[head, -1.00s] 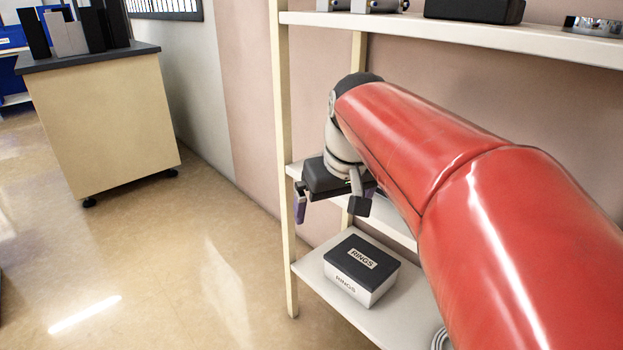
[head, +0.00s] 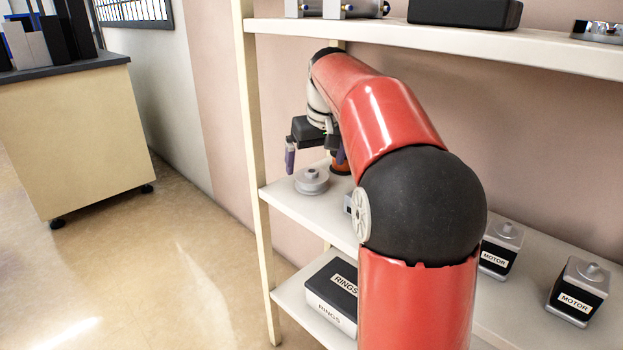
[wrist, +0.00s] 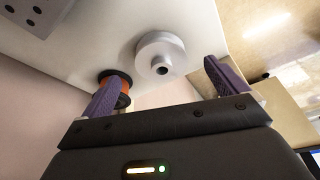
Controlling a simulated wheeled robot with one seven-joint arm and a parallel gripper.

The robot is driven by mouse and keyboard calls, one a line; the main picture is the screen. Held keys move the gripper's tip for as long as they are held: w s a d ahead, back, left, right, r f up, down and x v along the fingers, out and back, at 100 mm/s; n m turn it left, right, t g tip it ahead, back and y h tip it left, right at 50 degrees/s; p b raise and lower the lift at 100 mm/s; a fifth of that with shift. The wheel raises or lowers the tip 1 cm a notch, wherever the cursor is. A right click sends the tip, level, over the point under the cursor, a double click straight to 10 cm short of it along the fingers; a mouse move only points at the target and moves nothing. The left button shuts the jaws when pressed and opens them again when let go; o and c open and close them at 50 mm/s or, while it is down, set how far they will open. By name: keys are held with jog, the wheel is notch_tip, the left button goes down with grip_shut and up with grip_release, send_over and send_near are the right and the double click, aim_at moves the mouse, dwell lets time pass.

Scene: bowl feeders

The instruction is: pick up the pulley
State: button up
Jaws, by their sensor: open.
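The pulley (head: 311,181) is a grey, round, stepped disc with a central hub. It sits on the middle shelf board (head: 285,198) near its left end. In the wrist view the pulley (wrist: 161,56) lies beyond the fingertips, between the lines of the two fingers and apart from them. My gripper (head: 315,160) is open and empty, with purple finger pads, close above and behind the pulley in the head view. In the wrist view my gripper (wrist: 160,82) shows its fingers spread wide.
An orange and black spool (wrist: 117,86) stands beside the pulley, close to one finger. Motors (head: 497,248) stand further right on the same shelf. A RINGS box (head: 332,292) is on the shelf below. An upper shelf (head: 440,42) and a left post (head: 254,150) bound the space.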

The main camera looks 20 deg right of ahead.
aim_at(312, 171)
jog(key=shift+w, duration=0.45)
jog(key=b+x, duration=0.1)
jog(key=x, duration=0.4)
jog(key=shift+w, duration=0.1)
jog(key=c, duration=1.2)
